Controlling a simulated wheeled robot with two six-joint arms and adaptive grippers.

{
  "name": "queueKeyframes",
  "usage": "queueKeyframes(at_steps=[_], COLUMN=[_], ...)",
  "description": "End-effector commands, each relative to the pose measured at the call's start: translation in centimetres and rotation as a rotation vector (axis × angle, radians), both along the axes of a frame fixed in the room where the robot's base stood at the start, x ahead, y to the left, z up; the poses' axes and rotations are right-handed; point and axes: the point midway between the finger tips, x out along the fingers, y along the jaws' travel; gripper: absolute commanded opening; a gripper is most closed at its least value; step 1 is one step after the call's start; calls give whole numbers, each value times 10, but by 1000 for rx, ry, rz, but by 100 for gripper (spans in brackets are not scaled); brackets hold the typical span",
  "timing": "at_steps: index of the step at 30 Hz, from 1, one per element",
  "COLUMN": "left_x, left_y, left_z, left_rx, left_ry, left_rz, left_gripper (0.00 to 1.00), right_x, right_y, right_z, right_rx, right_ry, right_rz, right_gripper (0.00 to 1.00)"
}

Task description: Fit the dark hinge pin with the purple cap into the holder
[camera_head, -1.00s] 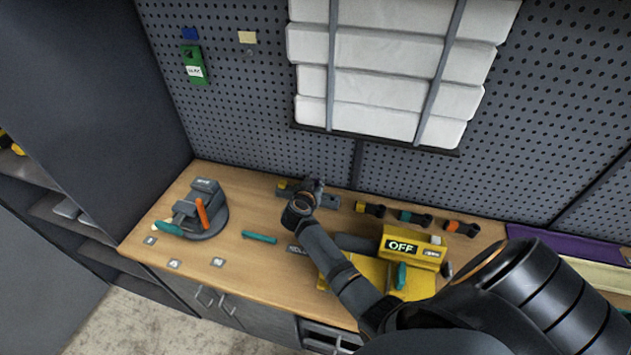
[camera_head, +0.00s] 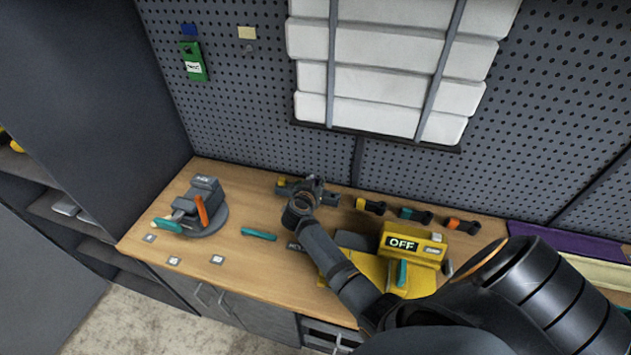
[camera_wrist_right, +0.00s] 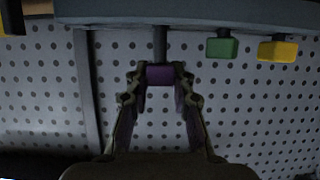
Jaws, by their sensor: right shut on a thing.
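My right gripper (camera_wrist_right: 160,88) is shut on the purple cap (camera_wrist_right: 160,74) of the hinge pin. The dark shaft (camera_wrist_right: 160,44) runs from the cap up to the edge of the grey holder bar (camera_wrist_right: 250,14) in the right wrist view. More shaft shows here than on the neighbouring green-capped and yellow-capped pins. I cannot tell whether its tip is inside the holder or only in line with it. In the head view, the right gripper (camera_head: 315,184) is over the holder (camera_head: 329,199) at the back of the bench, hiding the purple pin. My left gripper is not in view.
The green cap (camera_wrist_right: 221,47) and yellow cap (camera_wrist_right: 278,51) sit beside the pin. A yellow machine marked OFF (camera_head: 402,244), a vise (camera_head: 205,205), a teal handle (camera_head: 259,234) and several dark clamp-like parts (camera_head: 415,215) are on the bench. The pegboard is close behind.

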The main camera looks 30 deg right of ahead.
Motion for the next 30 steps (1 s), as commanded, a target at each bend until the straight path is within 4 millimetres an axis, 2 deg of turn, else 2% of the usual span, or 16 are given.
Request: queueKeyframes(at_steps=[23,24,30], left_x=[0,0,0], left_y=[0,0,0], left_z=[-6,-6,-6], left_rx=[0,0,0], left_ry=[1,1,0], left_rz=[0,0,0], left_gripper=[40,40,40], right_x=[0,0,0], right_y=[0,0,0], right_z=[-13,-13,-13], right_rx=[0,0,0], right_ry=[0,0,0], right_rz=[1,1,1], right_gripper=[0,24,50])
